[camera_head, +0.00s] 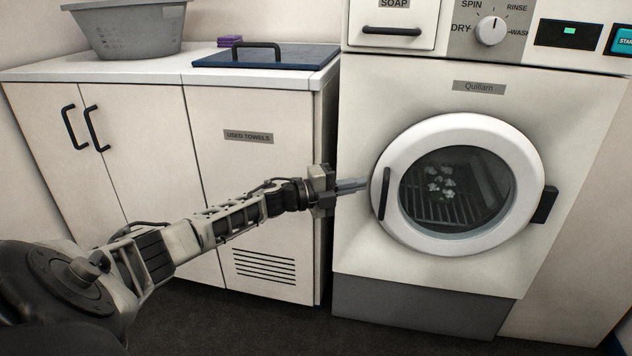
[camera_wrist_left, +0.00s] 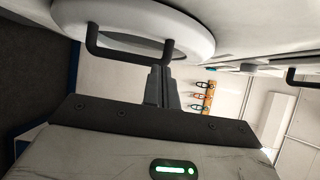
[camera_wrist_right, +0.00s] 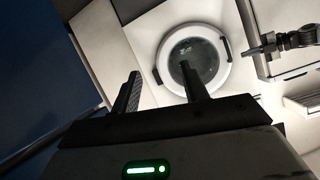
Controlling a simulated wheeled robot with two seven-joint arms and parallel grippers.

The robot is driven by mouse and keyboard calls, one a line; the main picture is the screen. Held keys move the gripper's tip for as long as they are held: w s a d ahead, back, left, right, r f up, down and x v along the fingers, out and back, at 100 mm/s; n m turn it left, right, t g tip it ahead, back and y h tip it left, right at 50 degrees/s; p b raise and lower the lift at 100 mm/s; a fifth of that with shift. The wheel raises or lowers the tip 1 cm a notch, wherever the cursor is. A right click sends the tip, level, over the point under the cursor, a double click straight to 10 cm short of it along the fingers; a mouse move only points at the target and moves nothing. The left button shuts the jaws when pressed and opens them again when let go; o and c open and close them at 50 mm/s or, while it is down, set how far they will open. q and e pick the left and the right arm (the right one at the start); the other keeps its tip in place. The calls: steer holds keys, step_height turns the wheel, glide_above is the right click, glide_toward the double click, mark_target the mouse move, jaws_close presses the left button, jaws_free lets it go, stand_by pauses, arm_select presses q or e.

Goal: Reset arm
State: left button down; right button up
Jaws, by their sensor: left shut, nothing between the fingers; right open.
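My left arm reaches in from the left in the head view. Its gripper (camera_head: 352,185) is shut and empty, just left of the black handle (camera_head: 385,193) on the washer's round door. In the left wrist view the shut fingers (camera_wrist_left: 160,86) are close to the door handle (camera_wrist_left: 130,50); whether they touch cannot be told. My right gripper (camera_wrist_right: 160,88) is open and empty in the right wrist view, facing the washer from farther off. The right gripper is not in the head view.
The washer (camera_head: 360,250) has its round door (camera_head: 400,140) shut, with whitish things behind the glass. A cabinet (camera_head: 150,150) marked "USED TOWELS" stands left of it. On top are a grey tub (camera_head: 130,35), a purple item (camera_head: 230,42) and a blue lid with a handle (camera_head: 280,60).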

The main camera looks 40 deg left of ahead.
arm_select(q)
steer(key=s+a, duration=0.5)
steer(key=shift+f+p, duration=0.25)
steer(key=shift+p, duration=0.05)
arm_select(e)
steer(key=shift+d+f, duration=0.1)
steer(key=shift+f, duration=0.15)
